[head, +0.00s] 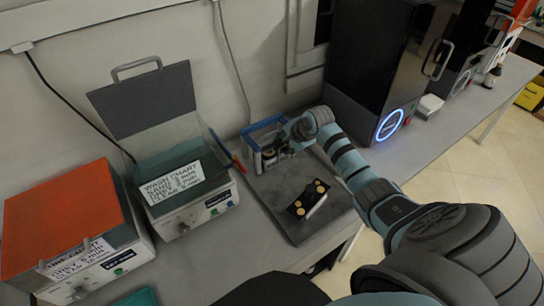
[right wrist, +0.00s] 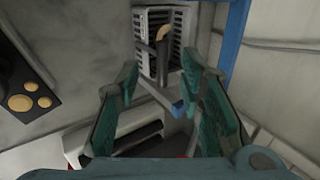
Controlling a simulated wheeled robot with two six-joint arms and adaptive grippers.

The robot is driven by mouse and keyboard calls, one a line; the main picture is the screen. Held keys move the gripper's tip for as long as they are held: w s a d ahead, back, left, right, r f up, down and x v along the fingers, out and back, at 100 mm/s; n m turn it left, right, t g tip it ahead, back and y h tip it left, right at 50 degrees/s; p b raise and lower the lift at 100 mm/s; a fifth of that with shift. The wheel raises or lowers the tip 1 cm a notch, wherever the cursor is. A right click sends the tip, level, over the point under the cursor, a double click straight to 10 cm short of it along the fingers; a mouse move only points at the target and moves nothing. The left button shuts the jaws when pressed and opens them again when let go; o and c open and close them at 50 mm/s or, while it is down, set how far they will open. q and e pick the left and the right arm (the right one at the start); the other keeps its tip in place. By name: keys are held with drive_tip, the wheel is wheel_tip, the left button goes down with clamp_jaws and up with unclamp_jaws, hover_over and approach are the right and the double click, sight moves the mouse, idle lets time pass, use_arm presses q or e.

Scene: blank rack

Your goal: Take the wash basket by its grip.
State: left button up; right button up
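The wash basket seems to be the small pale slatted basket (right wrist: 148,58) ahead of my right gripper in the right wrist view. An upright dark grip with a tan curved top (right wrist: 164,34) stands at it. In the head view it is mostly hidden by my right gripper (head: 290,138) at the blue frame (head: 262,124). My right gripper also shows in the right wrist view (right wrist: 161,72), with its two teal fingers apart and nothing clearly held. The grip lies beyond the fingertips; I cannot tell whether they touch it. My left gripper is not in view.
A black block with gold discs (head: 312,198) lies on the grey tray (head: 290,228). Left are an open-lidded washer (head: 205,208) and an orange-lidded machine (head: 60,215). A tall black machine with a blue ring (head: 366,75) stands to the right. The wall is close behind.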

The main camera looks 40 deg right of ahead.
drive_tip(key=b+x, duration=0.1)
drive_tip(key=x, duration=0.5)
drive_tip(key=shift+w+a+b, duration=0.1)
drive_tip(key=shift+w+b, duration=0.1)
drive_tip(key=shift+b, duration=0.15)
drive_tip(key=shift+s+r, duration=0.2)
drive_tip(key=shift+r, duration=0.05)
drive_tip(key=shift+c, duration=0.2)
drive_tip(key=c, duration=0.3)
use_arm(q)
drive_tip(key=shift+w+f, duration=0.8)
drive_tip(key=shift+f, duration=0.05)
use_arm(e)
clamp_jaws()
